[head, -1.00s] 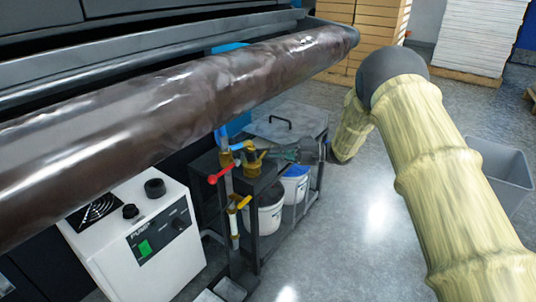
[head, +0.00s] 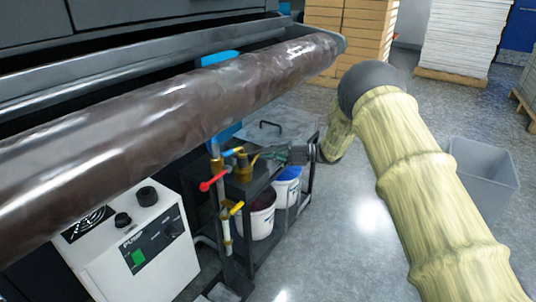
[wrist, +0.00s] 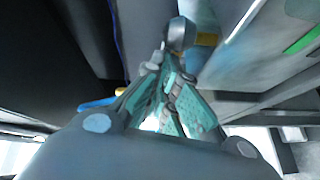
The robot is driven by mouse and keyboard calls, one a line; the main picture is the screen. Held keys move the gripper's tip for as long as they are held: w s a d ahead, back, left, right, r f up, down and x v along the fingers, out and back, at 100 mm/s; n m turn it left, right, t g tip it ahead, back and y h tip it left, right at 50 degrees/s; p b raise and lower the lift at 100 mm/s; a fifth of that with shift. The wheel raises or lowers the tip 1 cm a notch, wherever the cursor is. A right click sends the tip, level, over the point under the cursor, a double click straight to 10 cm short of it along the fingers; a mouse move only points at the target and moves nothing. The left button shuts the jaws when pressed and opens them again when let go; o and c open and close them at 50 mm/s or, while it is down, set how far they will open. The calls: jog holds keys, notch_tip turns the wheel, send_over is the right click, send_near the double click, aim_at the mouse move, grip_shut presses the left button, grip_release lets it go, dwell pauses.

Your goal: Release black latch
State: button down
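My gripper (head: 270,155) reaches in beside the valve assembly on the low dark cart, below the big roll. In the wrist view the teal fingers of my gripper (wrist: 168,75) lean together toward their tips. A dark rounded knob (wrist: 181,34) sits just beyond the tips; I cannot tell if they touch it or if it belongs to the latch. I cannot clearly make out a black latch in the head view. The valve assembly has a red handle (head: 213,180), a yellow handle (head: 236,208) and brass fittings (head: 243,168).
The large brown film roll (head: 170,125) hangs above the cart (head: 262,185). A white pump box (head: 135,240) stands at lower left. Two white buckets (head: 258,222) sit on the cart's lower shelf. A grey bin (head: 482,175) stands at right. Floor in the middle is clear.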

jog(key=shift+w+r, duration=0.1)
jog(key=shift+r, duration=0.1)
jog(key=s+d+p, duration=0.3)
jog(key=d+p, duration=0.1)
jog(key=d, duration=0.7)
jog(key=shift+d+r, duration=0.15)
jog(key=shift+r, duration=0.25)
